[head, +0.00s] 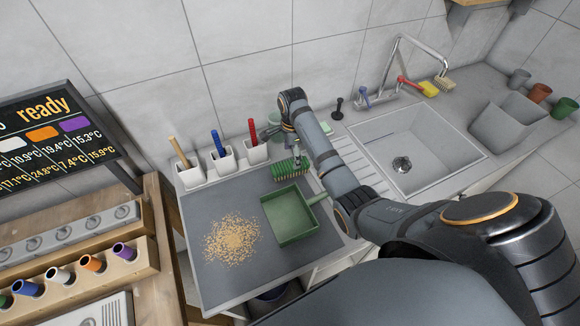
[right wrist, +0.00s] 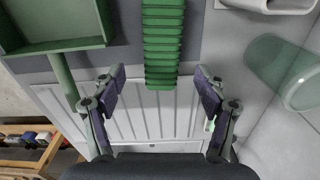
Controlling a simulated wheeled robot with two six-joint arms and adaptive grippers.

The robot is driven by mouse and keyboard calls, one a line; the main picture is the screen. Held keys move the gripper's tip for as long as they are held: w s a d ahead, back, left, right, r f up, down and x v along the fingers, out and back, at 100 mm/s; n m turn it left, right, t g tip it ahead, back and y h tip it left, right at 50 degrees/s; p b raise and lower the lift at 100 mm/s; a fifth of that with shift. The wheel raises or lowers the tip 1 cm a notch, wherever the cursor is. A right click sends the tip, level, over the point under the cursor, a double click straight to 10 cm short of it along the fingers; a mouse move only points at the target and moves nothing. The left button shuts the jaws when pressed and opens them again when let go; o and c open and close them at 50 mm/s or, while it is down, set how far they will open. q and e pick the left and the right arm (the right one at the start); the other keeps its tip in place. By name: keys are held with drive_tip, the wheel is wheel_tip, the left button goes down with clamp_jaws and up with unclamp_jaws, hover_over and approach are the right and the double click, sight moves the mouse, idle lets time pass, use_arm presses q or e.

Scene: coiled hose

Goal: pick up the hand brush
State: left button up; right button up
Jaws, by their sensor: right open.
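The green hand brush (head: 292,169) lies at the back right of the dark grey mat, just behind the green dustpan (head: 288,216). In the right wrist view the brush (right wrist: 163,40) shows as a ridged green block running from the top edge down to between my fingertips. My right gripper (right wrist: 160,80) is open, with one finger on each side of the brush's near end and a gap on both sides. In the head view the right gripper (head: 294,146) is over the brush and partly hides it. I cannot tell its exact height. My left gripper is not in view.
The dustpan's handle (right wrist: 65,82) lies left of my right gripper. A pale green see-through cup (right wrist: 283,72) stands to its right. Crumbs (head: 232,239) lie on the mat's left. White holders (head: 222,161) with coloured tools line the back. The sink (head: 410,150) is right.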

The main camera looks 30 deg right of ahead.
sight(290, 165)
drive_tip(key=shift+w+f, duration=0.35)
drive_tip(key=shift+f, duration=0.45)
drive_tip(key=shift+a+f+p, duration=0.15)
drive_tip(key=shift+f+p, duration=0.45)
drive_tip(key=f, duration=0.2)
drive_tip(key=shift+s+a+f+p, duration=0.15)
drive_tip(key=shift+s+f+p, duration=0.1)
drive_tip(key=shift+f+p, duration=0.15)
drive_tip(key=shift+f, duration=0.55)
drive_tip(key=shift+w, duration=0.1)
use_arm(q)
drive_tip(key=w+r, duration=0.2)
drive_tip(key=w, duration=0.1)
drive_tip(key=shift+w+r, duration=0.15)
use_arm(e)
drive_tip(key=c, duration=1.3)
